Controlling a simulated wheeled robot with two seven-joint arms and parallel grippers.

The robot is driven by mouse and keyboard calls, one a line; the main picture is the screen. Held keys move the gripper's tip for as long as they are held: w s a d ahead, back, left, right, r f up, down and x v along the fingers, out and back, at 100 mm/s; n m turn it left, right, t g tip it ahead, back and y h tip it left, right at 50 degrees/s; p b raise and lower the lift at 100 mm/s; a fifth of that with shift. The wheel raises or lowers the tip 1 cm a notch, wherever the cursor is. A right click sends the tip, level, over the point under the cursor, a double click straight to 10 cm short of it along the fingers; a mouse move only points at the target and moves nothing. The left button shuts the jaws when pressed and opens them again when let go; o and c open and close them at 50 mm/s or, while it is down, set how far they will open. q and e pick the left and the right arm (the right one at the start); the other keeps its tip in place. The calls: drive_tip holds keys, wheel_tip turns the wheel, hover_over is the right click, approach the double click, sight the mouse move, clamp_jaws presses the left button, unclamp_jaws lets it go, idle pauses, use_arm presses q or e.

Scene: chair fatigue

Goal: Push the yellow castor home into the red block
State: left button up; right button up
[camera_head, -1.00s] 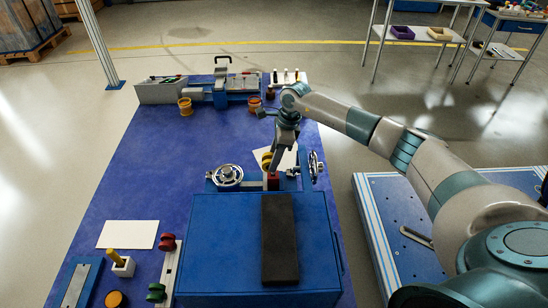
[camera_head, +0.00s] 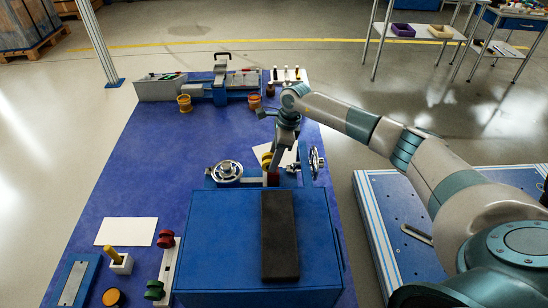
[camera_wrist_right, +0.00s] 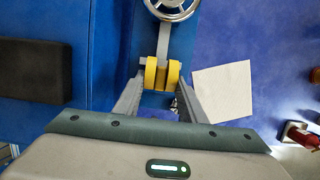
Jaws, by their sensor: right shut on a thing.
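The yellow castor (camera_head: 266,160) is held in my right gripper (camera_head: 273,164), just beyond the blue box's far edge. The red block (camera_head: 272,180) shows close below it in the head view, partly hidden by the box edge. I cannot tell how far the castor is seated in it. In the right wrist view the castor (camera_wrist_right: 152,74) shows as two yellow wheels between the fingers (camera_wrist_right: 161,82), with a grey bar running from it to a handwheel. The red block cannot be made out there. My left gripper is out of view.
A blue box (camera_head: 225,235) with a dark pad (camera_head: 279,235) stands in front of the castor. Handwheels stand at the left (camera_head: 227,171) and right (camera_head: 316,161).

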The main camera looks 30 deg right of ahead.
drive_tip(key=o, duration=1.1)
drive_tip(key=b+v, duration=0.2)
drive_tip(key=v, duration=1.5)
drive_tip(key=shift+a+r, duration=0.1)
drive_tip(key=shift+r, duration=0.1)
